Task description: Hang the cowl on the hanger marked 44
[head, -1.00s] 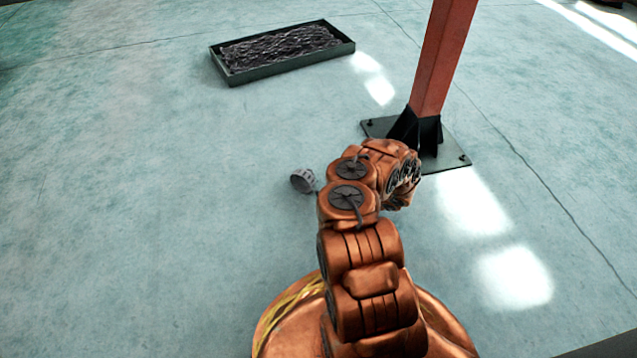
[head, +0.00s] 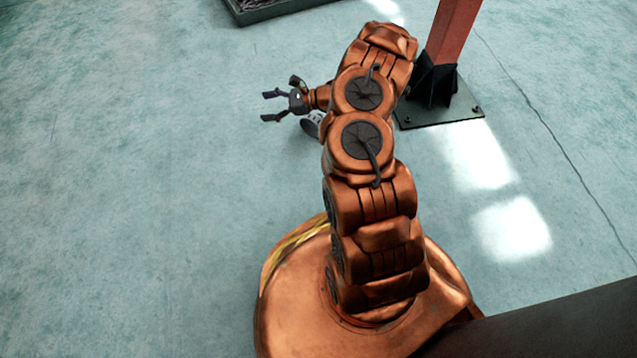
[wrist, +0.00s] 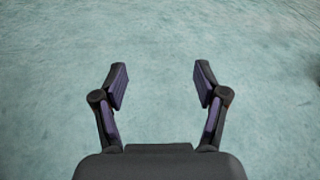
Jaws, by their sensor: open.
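A small grey rounded part (head: 311,125), which may be the cowl, shows just below my gripper in the head view. My arm hides part of it. My gripper (head: 266,106) is open and empty, with its fingers pointing left. In the wrist view my gripper (wrist: 160,78) shows its two fingers spread apart, with only bare floor between and beyond them. I see no hanger and no number 44 in either view.
A red post (head: 453,35) stands on a dark bolted base plate (head: 440,110) right of my arm. A dark tray (head: 270,12) is cut off at the top edge. The floor at left is clear.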

